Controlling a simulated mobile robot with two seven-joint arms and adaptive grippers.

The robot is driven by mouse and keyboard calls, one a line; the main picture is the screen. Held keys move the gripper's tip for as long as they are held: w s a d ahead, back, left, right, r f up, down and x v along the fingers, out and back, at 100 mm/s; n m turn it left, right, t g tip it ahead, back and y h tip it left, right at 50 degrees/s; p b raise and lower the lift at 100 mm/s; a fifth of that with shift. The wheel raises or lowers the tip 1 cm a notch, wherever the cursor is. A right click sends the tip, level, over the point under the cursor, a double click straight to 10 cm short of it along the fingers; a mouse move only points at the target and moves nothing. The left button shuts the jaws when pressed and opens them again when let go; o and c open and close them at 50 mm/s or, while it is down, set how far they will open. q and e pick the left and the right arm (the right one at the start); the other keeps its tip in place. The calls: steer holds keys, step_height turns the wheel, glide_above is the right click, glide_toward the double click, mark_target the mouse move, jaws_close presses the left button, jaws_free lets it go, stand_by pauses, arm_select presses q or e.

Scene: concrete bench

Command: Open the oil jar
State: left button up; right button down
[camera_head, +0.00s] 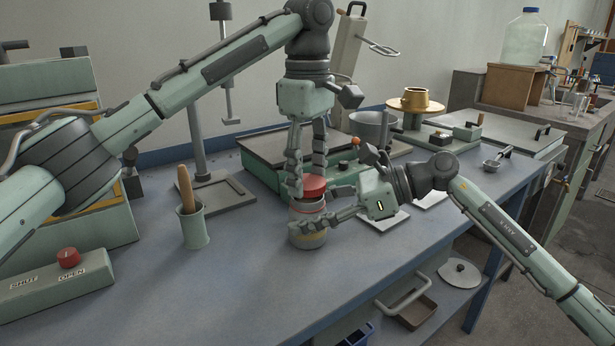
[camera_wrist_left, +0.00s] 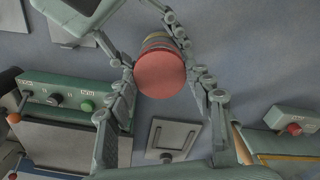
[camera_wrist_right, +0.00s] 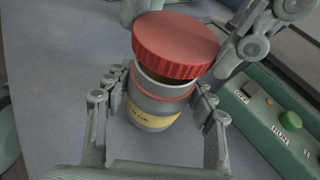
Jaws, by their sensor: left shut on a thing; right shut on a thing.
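The oil jar (camera_head: 309,237) is a grey jar with a red band and a yellow label, upright above or on the bench. It also shows in the right wrist view (camera_wrist_right: 152,104). My right gripper (camera_head: 312,218) is shut around its body from the right. The red ribbed lid (camera_head: 314,185) is off the jar's mouth, slightly raised and tilted, with a gap showing in the right wrist view (camera_wrist_right: 175,47). My left gripper (camera_head: 306,188) comes down from above, shut on the lid. The lid fills the middle of the left wrist view (camera_wrist_left: 160,75). The jar's inside is mostly hidden.
A grey-green cup with a wooden-handled tool (camera_head: 194,227) stands to the left. A switch box with a red knob (camera_head: 68,258) lies front left. A green-framed hotplate (camera_head: 265,150) and a grey pot (camera_head: 372,128) are behind. The bench front left of the jar is clear.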

mark_target(308, 181)
arm_select(q)
steer(key=shift+r, duration=0.1)
steer(key=shift+r, duration=2)
arm_select(e)
steer(key=shift+c, duration=2.4)
jaws_free()
steer(key=shift+d, duration=0.1)
